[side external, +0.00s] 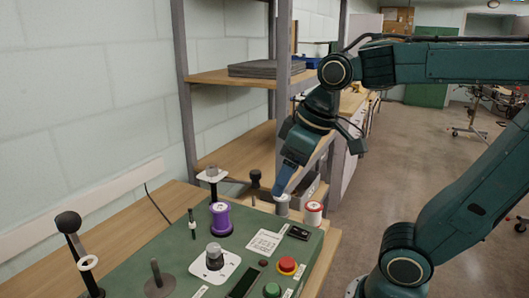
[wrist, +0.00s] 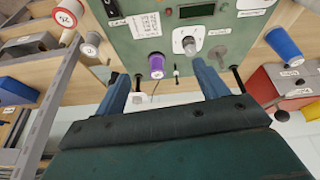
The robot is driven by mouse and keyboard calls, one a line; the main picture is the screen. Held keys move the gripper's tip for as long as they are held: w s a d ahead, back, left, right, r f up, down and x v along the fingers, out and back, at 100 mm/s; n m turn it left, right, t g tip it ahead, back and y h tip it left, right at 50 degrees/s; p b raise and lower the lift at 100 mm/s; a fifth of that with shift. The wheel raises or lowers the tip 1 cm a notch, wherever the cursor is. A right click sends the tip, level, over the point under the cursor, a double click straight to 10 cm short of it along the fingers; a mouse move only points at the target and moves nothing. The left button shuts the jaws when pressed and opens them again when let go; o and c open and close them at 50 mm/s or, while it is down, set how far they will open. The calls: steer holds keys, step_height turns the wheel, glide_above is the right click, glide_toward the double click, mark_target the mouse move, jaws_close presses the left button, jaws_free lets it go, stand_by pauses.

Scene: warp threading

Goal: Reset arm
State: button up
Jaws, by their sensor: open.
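My gripper (side external: 281,188) is over the right back part of the green panel (side external: 160,255), pointing down, in the side view. In the wrist view its two blue fingers are spread wide with nothing held between them. The purple spool (side external: 221,220) stands upright on the panel, left of my gripper; it also shows in the wrist view (wrist: 156,66), beyond the gap between the fingers. A grey-white spool (side external: 282,205) is just below the fingertips in the side view; whether they touch cannot be told. A white spool with a red label (side external: 313,214) stands to its right.
A metal-framed shelf (side external: 283,80) stands close behind my gripper. Open floor (side external: 400,150) lies to the right.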

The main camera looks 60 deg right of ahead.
steer(key=shift+m+t, duration=0.5)
steer(key=shift+t, duration=0.1)
steer(key=s, duration=0.1)
steer(key=s+f, duration=0.1)
steer(key=s, duration=0.1)
steer(key=s+f, duration=0.1)
steer(key=s, duration=0.1)
steer(key=shift+a+f, duration=0.2)
